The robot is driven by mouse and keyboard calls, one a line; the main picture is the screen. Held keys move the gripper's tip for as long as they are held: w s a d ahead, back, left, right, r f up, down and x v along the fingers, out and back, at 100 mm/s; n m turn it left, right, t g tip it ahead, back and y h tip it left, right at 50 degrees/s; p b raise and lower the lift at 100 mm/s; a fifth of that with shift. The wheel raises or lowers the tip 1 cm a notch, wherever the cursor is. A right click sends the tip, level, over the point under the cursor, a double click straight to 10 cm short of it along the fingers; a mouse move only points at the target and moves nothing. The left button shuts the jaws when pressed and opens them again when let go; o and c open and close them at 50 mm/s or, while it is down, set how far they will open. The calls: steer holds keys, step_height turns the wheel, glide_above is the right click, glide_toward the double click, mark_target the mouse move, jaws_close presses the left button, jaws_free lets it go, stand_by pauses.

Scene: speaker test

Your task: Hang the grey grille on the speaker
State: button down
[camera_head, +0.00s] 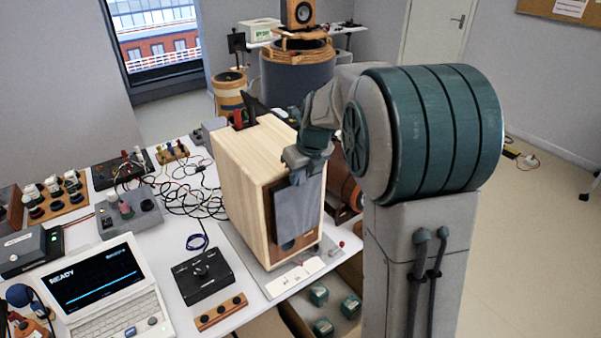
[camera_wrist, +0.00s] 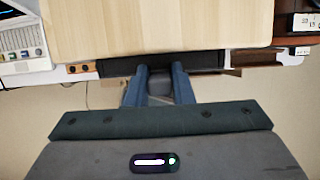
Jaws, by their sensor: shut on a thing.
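The speaker (camera_head: 245,185) is a pale wooden box standing upright on the bench, with a brown front panel (camera_head: 307,240). The grey grille (camera_head: 298,212) is a flat rectangular panel, upright in front of that brown face. My gripper (camera_head: 304,165) is shut on the grille's top edge. In the wrist view the grille (camera_wrist: 210,62) is a dark strip between my fingers (camera_wrist: 160,74), alongside the front edge of the speaker's pale top (camera_wrist: 155,22). Brown panel shows at both ends of the strip. I cannot tell whether the grille touches the speaker; its fixings are hidden.
A grey base plate (camera_head: 325,247) lies under the speaker. A black control box (camera_head: 203,275), a laptop (camera_head: 100,285) and tangled cables (camera_head: 195,195) lie to the left. A tray with green blocks (camera_head: 322,327) is below the bench's front edge.

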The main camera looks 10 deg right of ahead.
steer(key=shift+f, duration=0.15)
steer(key=c, duration=1.2)
jaws_free()
steer(key=b+v, duration=0.1)
steer(key=v, duration=1.3)
steer(key=s+f+n, duration=0.4)
steer(key=s+n, duration=0.3)
steer(key=n, duration=0.3)
steer(key=s+a+f+n+h, duration=0.1)
steer(key=s+f+n, duration=0.2)
steer(key=s+n, duration=0.5)
steer(key=s+f+n, duration=0.4)
steer(key=s+n, duration=0.4)
steer(key=n, duration=0.5)
steer(key=shift+a+f+n+h, duration=0.2)
steer(key=shift+f+n+h, duration=0.1)
steer(key=shift+n, duration=0.1)
